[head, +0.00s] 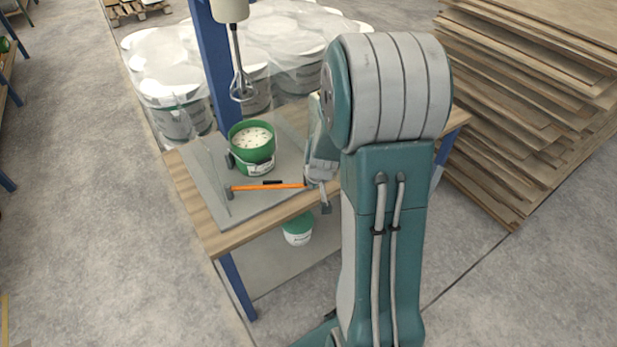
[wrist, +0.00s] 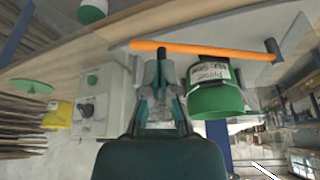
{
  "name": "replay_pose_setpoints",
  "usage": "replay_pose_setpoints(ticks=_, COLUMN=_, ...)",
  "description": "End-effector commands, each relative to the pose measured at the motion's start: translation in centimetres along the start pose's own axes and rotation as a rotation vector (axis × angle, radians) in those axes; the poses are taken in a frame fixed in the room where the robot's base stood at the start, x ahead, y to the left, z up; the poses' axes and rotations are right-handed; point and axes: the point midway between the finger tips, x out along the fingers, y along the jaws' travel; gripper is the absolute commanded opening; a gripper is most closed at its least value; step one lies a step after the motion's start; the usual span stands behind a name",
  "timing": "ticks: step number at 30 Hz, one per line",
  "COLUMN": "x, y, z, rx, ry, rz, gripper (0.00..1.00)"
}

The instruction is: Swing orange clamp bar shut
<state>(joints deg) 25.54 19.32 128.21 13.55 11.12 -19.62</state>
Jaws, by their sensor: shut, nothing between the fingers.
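The orange clamp bar (head: 267,187) lies across the near side of a green-and-white bucket (head: 252,148) on the bench. Its left end meets a small grey post (head: 229,191), and its right end is close to my gripper (head: 324,198). In the wrist view the bar (wrist: 205,51) runs across the top, beyond my gripper (wrist: 160,78), with the bucket (wrist: 216,98) to the right. My gripper is shut and empty. I cannot tell whether its tips touch the bar. A small black piece (head: 272,182) sits just behind the bar.
A mixer whisk (head: 241,85) hangs from a blue column (head: 213,65) above the bench. A clear panel (head: 216,175) stands left of the bucket. Wrapped buckets (head: 175,115) stand behind, stacked boards (head: 530,90) at right. Another bucket (head: 298,230) sits below the top.

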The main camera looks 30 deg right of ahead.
Motion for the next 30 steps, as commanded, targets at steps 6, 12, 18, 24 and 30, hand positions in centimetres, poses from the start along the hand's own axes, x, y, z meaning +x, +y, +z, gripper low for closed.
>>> replay_pose_setpoints(ticks=6, x=3.2, y=0.0, z=0.1, rx=-0.001, ry=-0.003, rz=0.000, gripper=0.00)
replay_pose_setpoints(ticks=12, x=4.5, y=0.0, z=-2.1, rx=-0.004, ry=0.002, rz=0.001, gripper=0.00)
replay_pose_setpoints(ticks=18, x=5.1, y=0.0, z=-3.6, rx=-0.003, ry=0.001, rz=0.001, gripper=0.00)
replay_pose_setpoints(ticks=24, x=5.1, y=0.0, z=-3.7, rx=-0.002, ry=0.000, rz=0.001, gripper=0.00)
replay_pose_setpoints(ticks=30, x=5.1, y=0.0, z=-3.8, rx=-0.003, ry=0.000, rz=0.000, gripper=0.00)
